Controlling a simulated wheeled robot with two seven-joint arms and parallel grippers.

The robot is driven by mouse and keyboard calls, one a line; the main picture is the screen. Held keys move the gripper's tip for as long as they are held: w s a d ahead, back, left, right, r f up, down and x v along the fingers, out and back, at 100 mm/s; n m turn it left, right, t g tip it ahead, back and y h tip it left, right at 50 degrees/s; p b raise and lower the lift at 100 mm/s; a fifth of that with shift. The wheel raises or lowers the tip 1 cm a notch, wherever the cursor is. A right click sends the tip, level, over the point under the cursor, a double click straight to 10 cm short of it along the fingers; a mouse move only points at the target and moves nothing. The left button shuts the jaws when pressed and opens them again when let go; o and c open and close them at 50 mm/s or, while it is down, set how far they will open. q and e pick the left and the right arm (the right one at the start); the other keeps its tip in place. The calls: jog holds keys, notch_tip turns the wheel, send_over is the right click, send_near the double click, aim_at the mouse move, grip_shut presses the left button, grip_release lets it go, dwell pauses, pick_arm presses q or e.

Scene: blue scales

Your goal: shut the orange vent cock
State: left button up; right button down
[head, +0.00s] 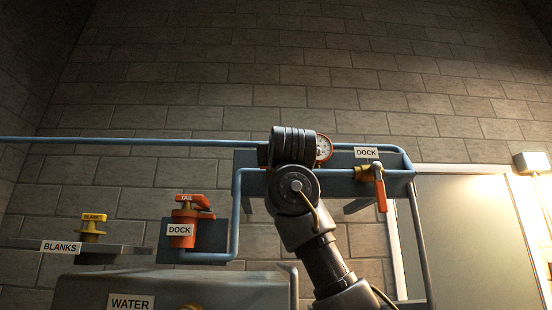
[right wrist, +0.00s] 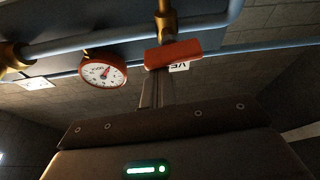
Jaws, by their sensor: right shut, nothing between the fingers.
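The orange vent cock's handle (right wrist: 172,52) is in the upper middle of the right wrist view, below a brass stem (right wrist: 166,22). The handle lies crosswise to the stem, roughly along the blue pipe. A label reading "VE", partly covered, shows behind it (right wrist: 180,67). My right gripper (right wrist: 156,78) is shut and empty, its fingertips at the handle's lower edge; I cannot tell whether they touch. In the head view my right arm (head: 295,185) hides the cock and the fingers. My left gripper is in neither view.
A dial gauge (head: 323,148) sits beside my arm, also in the wrist view (right wrist: 104,70). Another orange lever (head: 380,189) hangs under a DOCK label at right. An orange TAIL fitting (head: 188,218), a yellow fitting (head: 92,226) and a WATER tank (head: 215,287) are at left.

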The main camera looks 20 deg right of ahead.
dwell(0.7)
notch_tip(320, 180, up, 5)
jog(key=p, duration=0.4)
jog(key=f+b+v, duration=0.1)
jog(key=b+v, duration=0.6)
jog(key=v, duration=0.3)
jog(key=shift+a, duration=0.15)
jog(key=shift+w, duration=0.1)
